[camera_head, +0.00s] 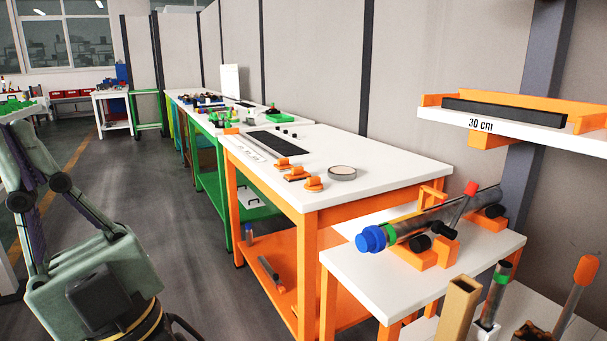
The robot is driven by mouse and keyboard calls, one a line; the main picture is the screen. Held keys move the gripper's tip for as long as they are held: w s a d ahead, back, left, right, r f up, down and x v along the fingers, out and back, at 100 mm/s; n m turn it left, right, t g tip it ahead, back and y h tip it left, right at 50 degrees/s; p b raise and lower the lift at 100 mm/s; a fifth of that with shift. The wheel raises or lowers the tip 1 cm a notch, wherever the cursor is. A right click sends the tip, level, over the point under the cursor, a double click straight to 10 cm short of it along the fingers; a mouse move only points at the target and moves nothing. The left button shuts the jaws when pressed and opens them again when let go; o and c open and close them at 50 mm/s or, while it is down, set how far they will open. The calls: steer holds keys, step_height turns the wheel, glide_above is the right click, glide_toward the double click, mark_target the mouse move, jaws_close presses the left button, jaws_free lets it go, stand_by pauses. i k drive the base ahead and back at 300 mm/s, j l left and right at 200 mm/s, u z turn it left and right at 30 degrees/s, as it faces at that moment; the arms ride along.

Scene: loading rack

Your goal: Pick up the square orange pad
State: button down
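I cannot make out with certainty a square orange pad. Small orange pieces lie along the near left edge of the white-topped orange table: a far one (283,163), a middle one (297,173) with a dark part, and a near one (314,184) with a rounded top. A small orange block (231,131) sits at that table's far left corner. All are too small to tell whether one is a square pad. My gripper is not visible.
A round grey-rimmed disc (342,173) lies on the orange table (400,168). A lower white stand (480,258) holds a dark cylinder with a blue end (371,239). A shelf marked 30 cm (540,134) overhangs at right. The floor aisle (180,220) at left is clear.

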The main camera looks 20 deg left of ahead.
mark_target(283, 165)
steer(key=i+j+z, duration=0.1)
steer(key=j, duration=0.25)
steer(key=i+j+z, duration=0.1)
steer(key=i+j, duration=0.3)
steer(key=j, duration=0.35)
steer(key=i+j+z, duration=0.15)
steer(key=j, duration=0.25)
steer(key=i+j+z, duration=0.1)
steer(key=j, duration=0.3)
steer(key=i, duration=0.45)
